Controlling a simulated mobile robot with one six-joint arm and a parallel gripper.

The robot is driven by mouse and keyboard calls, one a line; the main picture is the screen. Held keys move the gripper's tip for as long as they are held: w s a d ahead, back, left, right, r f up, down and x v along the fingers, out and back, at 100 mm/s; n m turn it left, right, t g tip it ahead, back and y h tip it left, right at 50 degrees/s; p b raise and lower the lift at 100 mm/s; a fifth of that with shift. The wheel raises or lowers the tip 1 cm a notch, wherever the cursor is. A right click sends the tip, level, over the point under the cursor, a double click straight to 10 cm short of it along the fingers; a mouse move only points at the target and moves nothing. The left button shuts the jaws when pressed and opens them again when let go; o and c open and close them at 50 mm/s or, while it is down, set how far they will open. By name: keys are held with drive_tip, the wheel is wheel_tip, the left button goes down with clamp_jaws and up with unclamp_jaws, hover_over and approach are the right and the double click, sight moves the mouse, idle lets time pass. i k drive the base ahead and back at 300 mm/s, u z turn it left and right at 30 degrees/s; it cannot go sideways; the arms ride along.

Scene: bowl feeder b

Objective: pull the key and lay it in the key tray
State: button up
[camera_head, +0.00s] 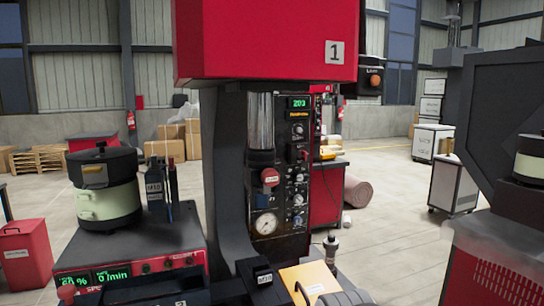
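The black control panel (279,200) stands on the machine column in the middle, with a green display, several knobs, a round red button and a pressure gauge. A small dark fitting with a red part (302,155) sits on the panel's upper right; I cannot tell whether it is the key. A small black box with a white label (263,276) lies on the surface below the panel; I cannot tell whether it is the key tray. Beside it is a yellow-orange plate with a white label (310,280). I cannot make out my gripper in this view.
The red machine head (265,40) overhangs the panel. A bowl feeder (105,188) on a red controller base (130,262) stands at left, with bottles beside it. A dark machine fills the right edge.

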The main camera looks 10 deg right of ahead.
sight(304, 154)
drive_tip(key=k, duration=1.3)
drive_tip(key=z, duration=0.45)
drive_tip(key=i, duration=2)
drive_tip(key=u, duration=0.4)
drive_tip(key=k, duration=0.9)
drive_tip(key=u, duration=0.15)
drive_tip(key=i, duration=0.85)
drive_tip(key=z, duration=0.05)
